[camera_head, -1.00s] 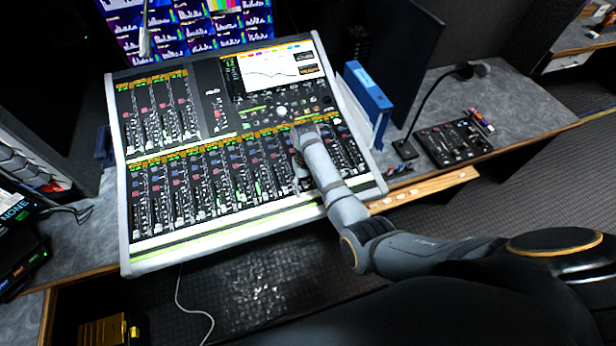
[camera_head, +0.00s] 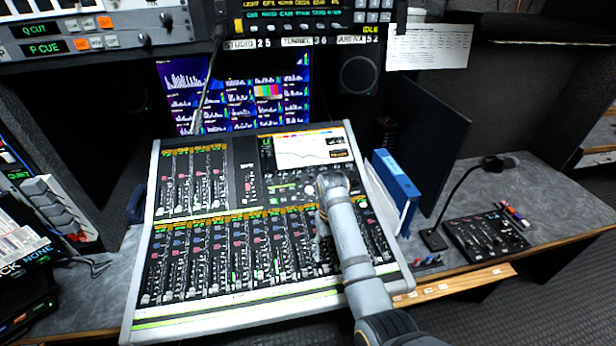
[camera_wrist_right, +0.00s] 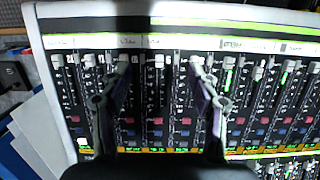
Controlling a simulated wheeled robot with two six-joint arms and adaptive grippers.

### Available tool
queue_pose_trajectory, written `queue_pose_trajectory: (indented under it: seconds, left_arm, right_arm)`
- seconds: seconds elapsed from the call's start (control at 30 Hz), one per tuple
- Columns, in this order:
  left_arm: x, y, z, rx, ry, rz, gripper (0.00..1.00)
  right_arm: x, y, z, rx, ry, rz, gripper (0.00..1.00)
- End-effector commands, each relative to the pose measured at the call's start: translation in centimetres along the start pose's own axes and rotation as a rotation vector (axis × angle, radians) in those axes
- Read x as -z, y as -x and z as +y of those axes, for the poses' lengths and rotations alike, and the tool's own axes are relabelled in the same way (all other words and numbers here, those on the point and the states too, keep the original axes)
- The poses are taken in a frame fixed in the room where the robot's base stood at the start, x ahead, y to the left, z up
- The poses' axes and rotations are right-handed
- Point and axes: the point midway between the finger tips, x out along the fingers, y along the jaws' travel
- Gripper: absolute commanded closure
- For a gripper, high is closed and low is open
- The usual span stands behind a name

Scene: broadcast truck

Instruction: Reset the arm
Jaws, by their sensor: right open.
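My right arm reaches in from the lower right of the head view over the mixing console (camera_head: 215,325). My right gripper (camera_head: 321,228) is small there and partly hidden by my wrist, above the lower fader rows on the console's right side. In the right wrist view, the right gripper (camera_wrist_right: 159,66) shows two dark fingers spread apart with nothing between them. Fader strips of the console (camera_wrist_right: 190,28) lie beneath the fingers; I cannot tell whether the tips touch them. My left gripper is in neither view.
Blue binders (camera_head: 396,180) stand right of the console, beside a dark upright panel (camera_head: 428,140). A small control box (camera_head: 485,236) with a gooseneck microphone (camera_head: 460,185) sits on the grey desk (camera_head: 560,212). Monitors (camera_head: 240,95) and rack panels are behind. Loose papers (camera_wrist_right: 38,135) show in the wrist view.

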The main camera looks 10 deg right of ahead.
Motion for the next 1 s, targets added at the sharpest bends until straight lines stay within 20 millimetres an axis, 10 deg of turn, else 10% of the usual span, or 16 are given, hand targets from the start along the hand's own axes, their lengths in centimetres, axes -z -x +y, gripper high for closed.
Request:
queue_pose_trajectory:
  seconds: [0.17, 0.4, 1.0]
  left_arm:
    - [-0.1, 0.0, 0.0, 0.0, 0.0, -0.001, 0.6]
    - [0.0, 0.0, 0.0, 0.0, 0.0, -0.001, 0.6]
    - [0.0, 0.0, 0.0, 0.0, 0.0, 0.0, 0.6]
  right_arm:
    - [-1.1, -1.6, 1.1, -0.001, -0.017, 0.021, 0.39]
    - [-9.0, -6.8, 6.8, -0.042, -0.067, 0.199, 0.39]
    - [-21.0, -3.4, 8.8, -0.098, 0.035, 0.446, 0.39]
